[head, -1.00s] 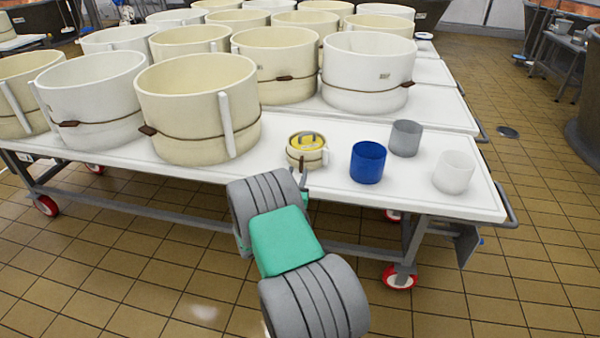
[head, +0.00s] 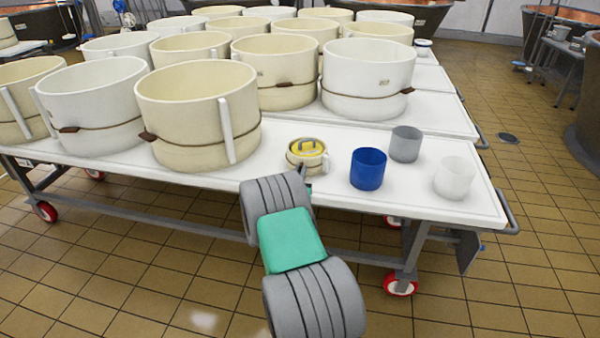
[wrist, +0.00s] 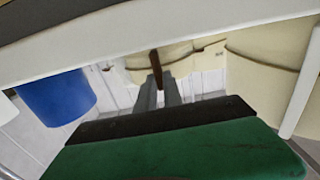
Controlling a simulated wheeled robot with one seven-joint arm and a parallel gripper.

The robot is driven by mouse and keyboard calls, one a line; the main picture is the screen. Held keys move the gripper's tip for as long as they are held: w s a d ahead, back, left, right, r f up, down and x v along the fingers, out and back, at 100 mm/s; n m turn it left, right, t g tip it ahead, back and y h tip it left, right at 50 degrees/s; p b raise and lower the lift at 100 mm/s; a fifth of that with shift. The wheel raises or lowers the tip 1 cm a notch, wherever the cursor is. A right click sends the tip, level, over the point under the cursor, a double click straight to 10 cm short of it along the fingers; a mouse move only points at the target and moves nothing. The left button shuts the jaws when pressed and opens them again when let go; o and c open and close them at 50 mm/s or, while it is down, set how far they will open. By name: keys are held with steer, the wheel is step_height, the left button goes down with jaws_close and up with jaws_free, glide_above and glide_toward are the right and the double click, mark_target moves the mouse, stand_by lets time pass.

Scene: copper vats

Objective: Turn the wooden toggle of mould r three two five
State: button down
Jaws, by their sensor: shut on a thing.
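A small cream mould (head: 293,158) with a cord around it and something yellow in its top stands near the front edge of the white table. In the wrist view the mould (wrist: 190,66) is partly cut off by a pale band. Its dark brown wooden toggle (wrist: 156,68) stands upright against the mould's side, between the tips of my gripper (wrist: 159,88). My gripper is shut on the toggle. In the head view my arm hides most of the gripper and the toggle. I cannot read any number on the mould.
A blue cup (head: 368,169), a grey cup (head: 405,144) and a white cup (head: 454,178) stand to the right of the small mould. Several large moulds, such as a cream one (head: 190,120), stand left and behind. The table (head: 330,196) has bare room around the small mould.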

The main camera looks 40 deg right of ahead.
stand_by(0.7)
steer(key=n, duration=0.4)
steer(key=shift+w+a+f+n+b, duration=0.1)
steer(key=shift+w+a+n+b, duration=0.1)
steer(key=shift+n+b, duration=0.15)
steer(key=n, duration=0.4)
steer(key=shift+w+a+f+n, duration=0.15)
steer(key=shift+w+n, duration=0.05)
steer(key=shift+n, duration=0.05)
steer(key=n, duration=0.2)
steer(key=n+p, duration=0.1)
steer(key=n, duration=0.1)
steer(key=shift+w+f+n, duration=0.1)
steer(key=shift+f+n, duration=0.1)
steer(key=shift+n, duration=0.1)
steer(key=shift+a+f+n+p, duration=0.15)
steer(key=shift+n+p, duration=0.1)
steer(key=shift+n, duration=0.8)
steer(key=shift+d+f+n+p, duration=0.1)
steer(key=shift+f+n+p, duration=0.1)
steer(key=shift+n, duration=0.85)
steer(key=c, duration=1.5)
jaws_free()
